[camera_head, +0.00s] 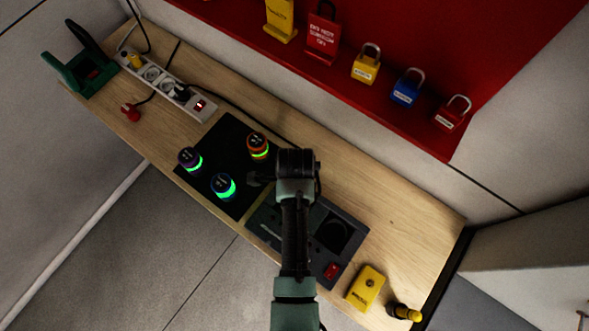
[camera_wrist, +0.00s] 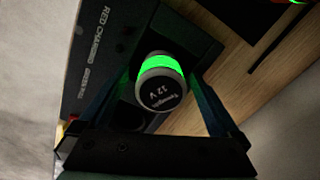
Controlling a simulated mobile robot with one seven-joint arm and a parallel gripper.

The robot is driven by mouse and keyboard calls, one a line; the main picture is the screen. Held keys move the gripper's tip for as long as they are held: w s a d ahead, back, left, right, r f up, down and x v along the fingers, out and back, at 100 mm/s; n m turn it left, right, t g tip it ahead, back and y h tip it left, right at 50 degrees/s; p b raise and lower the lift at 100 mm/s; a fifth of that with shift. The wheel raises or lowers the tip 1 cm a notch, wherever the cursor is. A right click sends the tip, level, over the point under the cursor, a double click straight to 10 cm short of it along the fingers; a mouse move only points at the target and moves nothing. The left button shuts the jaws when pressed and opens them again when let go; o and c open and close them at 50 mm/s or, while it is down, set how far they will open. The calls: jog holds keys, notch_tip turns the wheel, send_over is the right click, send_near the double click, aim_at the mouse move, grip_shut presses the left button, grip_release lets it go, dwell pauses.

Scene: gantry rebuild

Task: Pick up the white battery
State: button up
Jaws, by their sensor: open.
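One battery (camera_wrist: 162,92) shows in the wrist view, with a pale grey-white rim, a glowing green band and a dark top marked 12 V. It stands upright at the dark charging unit (camera_wrist: 92,55); its base is hidden, so I cannot tell how it is seated. My gripper (camera_wrist: 161,77) is open, with one finger on each side of this battery. I cannot tell whether either finger touches it. In the head view my gripper (camera_head: 275,172) is over the bench, and my arm hides this battery.
A purple battery (camera_head: 190,160), a blue one (camera_head: 224,187) and an orange one (camera_head: 258,147) stand on the black mat (camera_head: 225,135). The charging unit has an empty-looking round recess. A yellow box (camera_head: 366,287) is at right. Padlocks line the red shelf (camera_head: 420,130).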

grip_shut()
dwell(0.5)
jog(key=shift+w, duration=0.1)
